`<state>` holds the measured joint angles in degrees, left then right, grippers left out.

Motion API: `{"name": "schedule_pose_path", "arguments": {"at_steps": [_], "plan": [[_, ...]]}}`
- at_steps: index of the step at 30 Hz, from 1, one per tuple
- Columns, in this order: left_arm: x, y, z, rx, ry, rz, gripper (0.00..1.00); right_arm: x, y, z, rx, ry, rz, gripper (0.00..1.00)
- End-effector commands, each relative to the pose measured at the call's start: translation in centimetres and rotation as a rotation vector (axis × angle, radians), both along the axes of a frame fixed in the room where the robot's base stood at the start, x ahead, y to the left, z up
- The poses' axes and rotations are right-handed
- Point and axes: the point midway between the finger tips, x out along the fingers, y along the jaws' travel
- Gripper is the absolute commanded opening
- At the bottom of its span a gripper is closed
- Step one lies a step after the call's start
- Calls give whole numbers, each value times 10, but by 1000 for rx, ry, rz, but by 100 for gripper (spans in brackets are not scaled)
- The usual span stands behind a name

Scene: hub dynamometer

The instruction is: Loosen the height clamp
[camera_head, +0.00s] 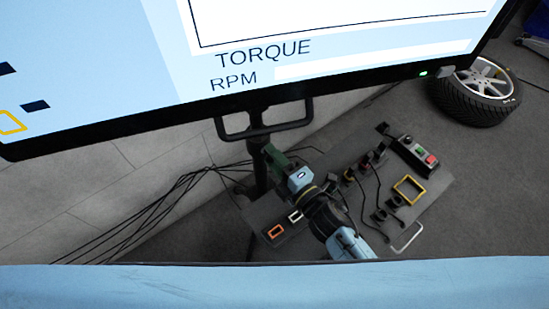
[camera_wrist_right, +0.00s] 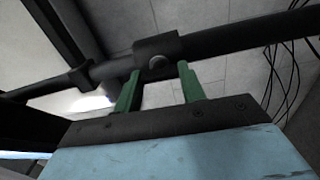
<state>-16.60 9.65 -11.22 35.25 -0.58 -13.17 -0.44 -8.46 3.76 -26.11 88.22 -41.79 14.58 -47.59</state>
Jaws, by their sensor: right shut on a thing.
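The black stand pole (camera_head: 257,170) runs down beneath the big screen. My right gripper (camera_head: 272,154), with green fingers, reaches up to the pole just below the screen's handle bar. In the right wrist view, the height clamp (camera_wrist_right: 157,45) is a black collar with a round boss on a dark bar. The green fingers of my right gripper (camera_wrist_right: 158,82) stand on either side of the boss, shut on the clamp. The gripped part is partly hidden, and its turn cannot be read. My left gripper is not in view.
The screen (camera_head: 370,45) showing TORQUE and RPM fills the top, with a black handle bar (camera_head: 265,133) under it. A grey panel (camera_head: 435,185) with switches and cables lies below my right arm. A wheel (camera_head: 478,92) lies on the floor at right. Black cables (camera_head: 160,212) hang at left.

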Motion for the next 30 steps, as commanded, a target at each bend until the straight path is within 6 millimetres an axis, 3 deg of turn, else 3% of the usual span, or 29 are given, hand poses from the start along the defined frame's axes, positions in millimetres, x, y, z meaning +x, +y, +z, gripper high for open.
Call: {"name": "schedule_pose_path", "arguments": {"at_steps": [13, 14, 18, 30], "plan": [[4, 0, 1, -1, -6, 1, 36, -1, 0, -1, -7, -2, 0, 17], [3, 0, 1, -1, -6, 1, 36, 0, 0, -1, -7, -2, 0, 44], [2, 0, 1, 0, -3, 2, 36, 0, 0, -1, -6, -3, 0, 62], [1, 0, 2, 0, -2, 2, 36, -8, -5, -1, -6, -2, -1, 62]]}}
